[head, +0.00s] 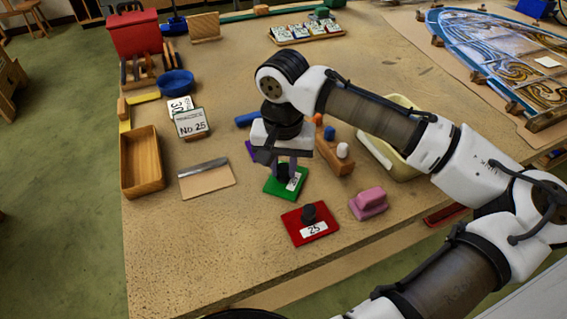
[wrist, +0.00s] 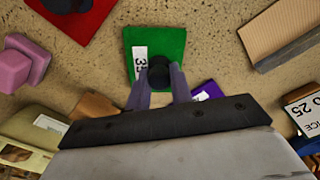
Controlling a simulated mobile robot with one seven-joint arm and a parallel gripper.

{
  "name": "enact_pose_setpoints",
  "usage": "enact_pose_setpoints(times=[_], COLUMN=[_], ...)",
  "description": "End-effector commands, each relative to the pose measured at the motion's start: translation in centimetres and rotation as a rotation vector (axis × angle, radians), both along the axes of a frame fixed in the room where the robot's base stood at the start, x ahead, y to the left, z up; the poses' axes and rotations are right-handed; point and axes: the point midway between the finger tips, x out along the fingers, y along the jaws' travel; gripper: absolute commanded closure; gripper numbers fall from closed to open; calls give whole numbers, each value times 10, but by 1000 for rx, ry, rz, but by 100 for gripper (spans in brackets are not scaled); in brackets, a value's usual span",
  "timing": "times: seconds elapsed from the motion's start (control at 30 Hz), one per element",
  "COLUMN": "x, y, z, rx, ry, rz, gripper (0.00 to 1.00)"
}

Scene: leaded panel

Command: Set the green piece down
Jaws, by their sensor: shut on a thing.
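The green piece (head: 281,189) is a flat square with a dark knob and a white number label. It is at the table's middle, just behind the red piece in the head view. My gripper (head: 288,168) points down over it and is shut on its dark knob. The wrist view shows the green piece (wrist: 152,48) with the two fingers of my gripper (wrist: 160,88) on either side of the knob. I cannot tell whether its underside touches the table. A purple piece (wrist: 208,92) is partly hidden beside my gripper.
A red piece (head: 297,228) labelled 25 and a pink block (head: 369,203) lie close in front. A wooden block with coloured pegs (head: 334,154) stands to the right. A scraper (head: 207,179) and an empty wooden tray (head: 143,161) are left. The front left of the table (head: 190,250) is clear.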

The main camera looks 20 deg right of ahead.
Motion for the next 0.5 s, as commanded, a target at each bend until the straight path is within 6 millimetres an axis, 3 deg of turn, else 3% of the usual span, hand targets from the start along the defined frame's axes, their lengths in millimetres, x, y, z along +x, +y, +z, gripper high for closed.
enact_pose_setpoints(times=[0.3,0.33,0.5], x=[0,0,0], y=[0,0,0], z=[-4,-3,-3], rx=[1,0,0], ry=[0,1,1], rz=[0,0,0], gripper=[95,76,56])
